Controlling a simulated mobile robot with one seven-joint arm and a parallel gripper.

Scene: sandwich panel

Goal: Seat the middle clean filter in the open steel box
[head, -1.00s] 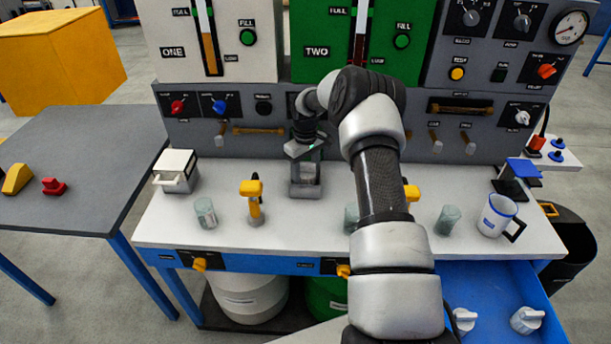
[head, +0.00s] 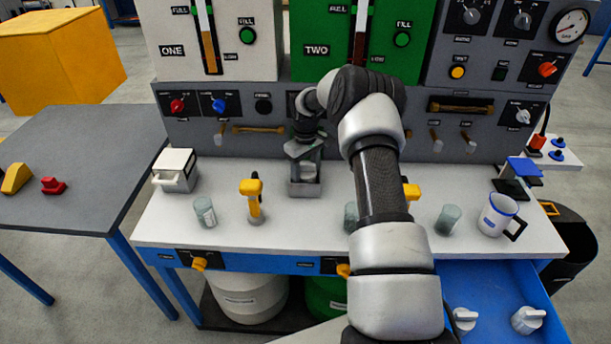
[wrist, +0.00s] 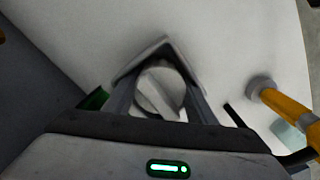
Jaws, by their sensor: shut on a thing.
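My gripper (head: 306,171) points down at the open steel box (head: 304,190), which stands on the white worktop left of my arm. It is shut on a pale round clean filter (head: 309,169). In the wrist view the filter (wrist: 159,92) shows its raised grip bar between my fingers (wrist: 155,105), with the grey walls of the box (wrist: 138,62) around it. The filter is at the mouth of the box or inside it; how deep it sits I cannot tell. Two other white filters, left (head: 464,319) and right (head: 528,320), lie in the blue drawer.
The open drawer (head: 490,290) juts out at the front right. A yellow-handled tap (head: 254,203) and a glass (head: 204,212) stand left of my arm. A lidded box (head: 175,171) is further left, a mug (head: 498,215) at right. The grey panel rises close behind.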

